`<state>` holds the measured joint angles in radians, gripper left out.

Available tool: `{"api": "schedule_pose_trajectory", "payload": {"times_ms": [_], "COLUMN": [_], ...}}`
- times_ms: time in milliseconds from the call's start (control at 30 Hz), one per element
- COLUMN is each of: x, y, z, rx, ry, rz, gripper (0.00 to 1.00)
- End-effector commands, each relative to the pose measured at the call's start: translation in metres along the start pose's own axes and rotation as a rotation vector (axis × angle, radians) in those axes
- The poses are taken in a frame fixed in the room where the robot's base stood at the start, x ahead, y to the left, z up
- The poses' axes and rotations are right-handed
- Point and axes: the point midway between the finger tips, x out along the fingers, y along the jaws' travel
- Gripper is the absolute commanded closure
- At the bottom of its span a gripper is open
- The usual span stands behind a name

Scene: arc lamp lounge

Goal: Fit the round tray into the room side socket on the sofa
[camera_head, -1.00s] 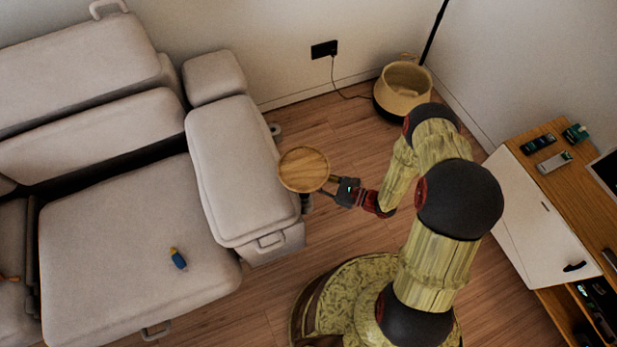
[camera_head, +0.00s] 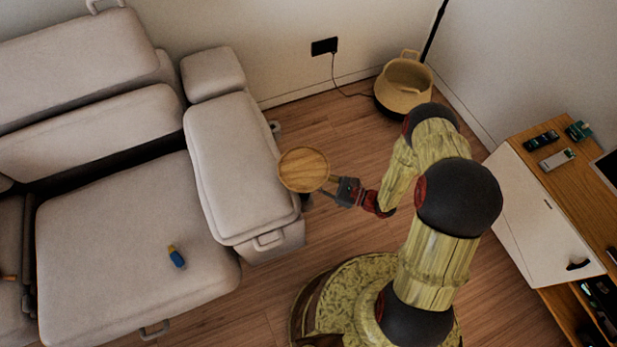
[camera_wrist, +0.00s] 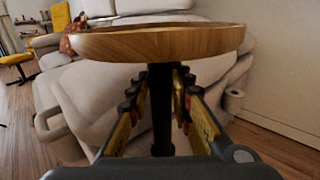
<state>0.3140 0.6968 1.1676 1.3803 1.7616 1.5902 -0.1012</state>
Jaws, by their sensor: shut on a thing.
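The round wooden tray (camera_head: 304,169) is level beside the sofa's room-side arm (camera_head: 237,165), its left edge overlapping the arm's edge in the head view. In the wrist view the tray (camera_wrist: 160,42) sits on top of a dark upright post (camera_wrist: 161,105). My gripper (camera_head: 333,190) is shut on the tray's post, below the disc; its fingers also show in the wrist view (camera_wrist: 162,118). A ring-like socket (camera_wrist: 233,100) is on the sofa side at the right in the wrist view. Another round fitting (camera_head: 275,129) shows by the arm's far end.
A small blue and yellow object (camera_head: 176,257) lies on the sofa seat (camera_head: 120,240). A woven basket (camera_head: 403,84) stands in the corner by a dark lamp pole. A cabinet (camera_head: 545,215) is on the right. Wooden floor is clear between sofa and basket.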

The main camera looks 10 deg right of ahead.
Motion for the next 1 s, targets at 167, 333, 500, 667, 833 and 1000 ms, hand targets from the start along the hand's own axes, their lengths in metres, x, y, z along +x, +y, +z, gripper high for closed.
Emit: {"api": "schedule_pose_trajectory", "payload": {"times_ms": [167, 333, 500, 667, 833, 1000], "x": [0.0, 0.0, 0.0, 0.0, 0.0, 0.0], "y": [0.0, 0.0, 0.0, 0.0, 0.0, 0.0], "z": [-0.004, -0.008, -0.011, -0.015, -0.019, -0.022], "rx": [-0.001, -0.001, -0.001, -0.001, -0.001, -0.001], "ry": [-0.001, -0.001, -0.001, -0.001, -0.001, -0.001], "rz": [0.0, 0.0, 0.0, 0.0, 0.0, 0.0], "gripper": [1.0, 1.0, 1.0, 1.0, 1.0, 1.0]}}
